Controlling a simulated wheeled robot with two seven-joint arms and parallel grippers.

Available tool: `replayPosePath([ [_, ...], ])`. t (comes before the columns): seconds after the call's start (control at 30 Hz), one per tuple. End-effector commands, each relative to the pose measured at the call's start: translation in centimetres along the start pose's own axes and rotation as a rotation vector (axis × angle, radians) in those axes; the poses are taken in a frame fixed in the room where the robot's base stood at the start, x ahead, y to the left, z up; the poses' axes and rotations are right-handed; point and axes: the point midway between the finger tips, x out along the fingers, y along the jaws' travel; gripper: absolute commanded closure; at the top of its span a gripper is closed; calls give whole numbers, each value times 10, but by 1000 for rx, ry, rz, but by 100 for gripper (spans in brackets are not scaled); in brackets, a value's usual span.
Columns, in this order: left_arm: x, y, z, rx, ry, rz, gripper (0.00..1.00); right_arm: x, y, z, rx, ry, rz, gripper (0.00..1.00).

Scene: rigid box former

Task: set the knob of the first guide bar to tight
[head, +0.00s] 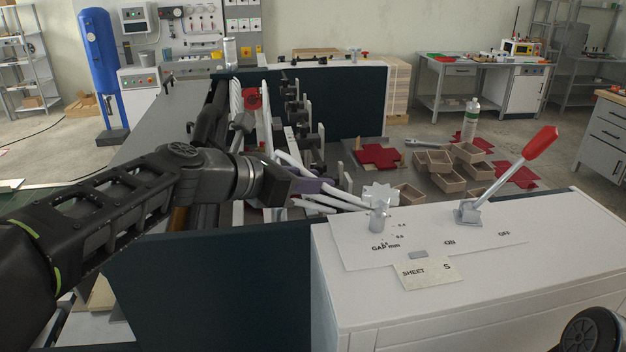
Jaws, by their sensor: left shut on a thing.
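My left gripper (372,207) reaches in from the left over the machine. Its pale fingers come together at the grey post of a white star-shaped knob (380,193), by the scale marked GAP mm, and are shut on it. Inside the machine, behind my left wrist, stand pale upright guide bars (266,125) with dark clamp blocks (293,108). Which bar is the first, and any tight marking, I cannot tell. My arm hides part of the bars. My right gripper is out of view.
A red-handled lever (520,165) stands on the white cabinet (470,290) by the ON and OFF marks, right of the knob. A SHEET S card (430,273) lies in front. Small open boxes (448,178), red sheets (380,156) and a bottle (470,120) stand behind.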

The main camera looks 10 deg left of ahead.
Motion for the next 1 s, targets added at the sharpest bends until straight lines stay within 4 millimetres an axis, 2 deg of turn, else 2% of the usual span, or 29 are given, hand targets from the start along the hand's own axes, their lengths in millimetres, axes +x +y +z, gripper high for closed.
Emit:
replayPosePath([
  [0.27,1,3,1,45,-4,-116,100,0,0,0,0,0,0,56],
  [1.0,6,18,3,255,-6,-620,100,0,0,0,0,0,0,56],
])
